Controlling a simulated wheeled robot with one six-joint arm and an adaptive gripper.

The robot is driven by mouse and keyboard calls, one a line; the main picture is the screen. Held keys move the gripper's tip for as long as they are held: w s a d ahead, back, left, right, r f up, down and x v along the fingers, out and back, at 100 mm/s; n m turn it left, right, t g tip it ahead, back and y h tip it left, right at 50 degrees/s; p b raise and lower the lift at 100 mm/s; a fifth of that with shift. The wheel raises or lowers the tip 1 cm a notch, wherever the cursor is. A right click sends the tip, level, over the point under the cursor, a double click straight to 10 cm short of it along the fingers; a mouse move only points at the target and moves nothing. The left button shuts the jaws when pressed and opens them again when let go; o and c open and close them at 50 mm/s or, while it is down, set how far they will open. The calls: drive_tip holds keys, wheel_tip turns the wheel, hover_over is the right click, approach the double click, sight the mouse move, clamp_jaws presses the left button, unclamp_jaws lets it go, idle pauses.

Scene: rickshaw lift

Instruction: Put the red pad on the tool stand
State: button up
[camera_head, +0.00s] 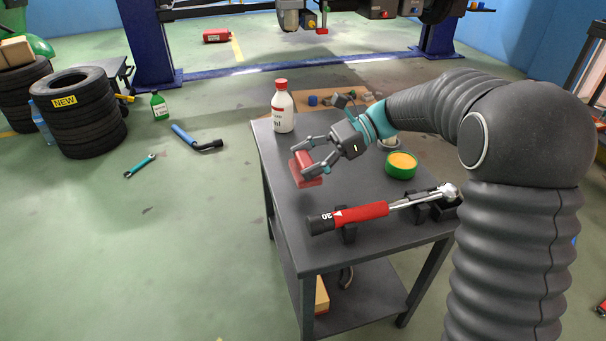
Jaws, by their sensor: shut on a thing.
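The red pad (307,171) is a small red block held between the fingers of my gripper (308,158). My gripper is shut on it, near the left edge of the dark grey table (379,249). I cannot tell whether the pad touches the tabletop or hangs just above it. A red and black torque wrench (362,213) lies across black holders (438,208) at the table's front. I cannot tell which thing is the tool stand; it may be this dark table.
A white bottle with a red cap (283,111) stands at the table's back left. A green tin with yellow contents (401,165) stands right of my gripper. Tyres (82,120), a green bottle (159,107) and tools are on the floor at left.

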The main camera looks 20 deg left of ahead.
drive_tip(key=shift+w+a+f, duration=0.45)
drive_tip(key=shift+a, duration=0.05)
drive_tip(key=shift+f, duration=0.2)
drive_tip(key=shift+f+b, duration=0.35)
drive_tip(key=shift+f, duration=1.45)
drive_tip(key=shift+f, duration=0.1)
drive_tip(key=o, duration=1.1)
drive_tip(key=shift+o, duration=0.2)
drive_tip(key=shift+w+d+r, duration=0.1)
drive_tip(key=shift+r, duration=0.1)
drive_tip(key=p+v, duration=0.1)
drive_tip(key=v, duration=1)
drive_tip(key=shift+w+d+r, duration=0.1)
drive_tip(key=shift+w+d, duration=0.05)
drive_tip(key=shift+d, duration=0.15)
